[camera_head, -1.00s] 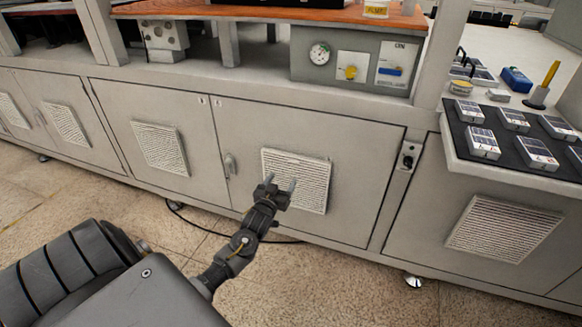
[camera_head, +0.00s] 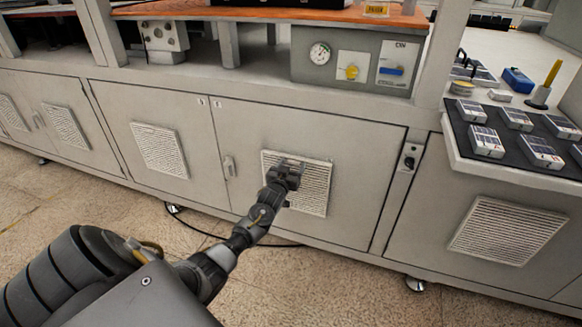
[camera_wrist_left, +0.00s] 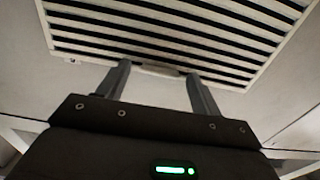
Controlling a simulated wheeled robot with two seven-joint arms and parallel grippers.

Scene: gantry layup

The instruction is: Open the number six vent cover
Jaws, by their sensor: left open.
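Several white louvred vent covers sit in the grey cabinet doors. One vent cover (camera_head: 312,196) is in the door right of the middle handle, behind my left gripper (camera_head: 288,168). I cannot read a number six on any of them. In the left wrist view the slatted cover (camera_wrist_left: 170,35) fills the top, with a small tab (camera_wrist_left: 160,70) at its lower edge. My left gripper (camera_wrist_left: 160,80) is open there, its two fingers apart on either side of the tab. I cannot tell whether they touch the cover. My right gripper is not in view.
Other vent covers are at left (camera_head: 160,149) and right (camera_head: 507,230). A door handle (camera_head: 229,167) and a latch (camera_head: 409,157) stick out of the cabinet front. A dark mat (camera_head: 468,149) with several boxes lies on the right worktop. A black cable runs on the floor below.

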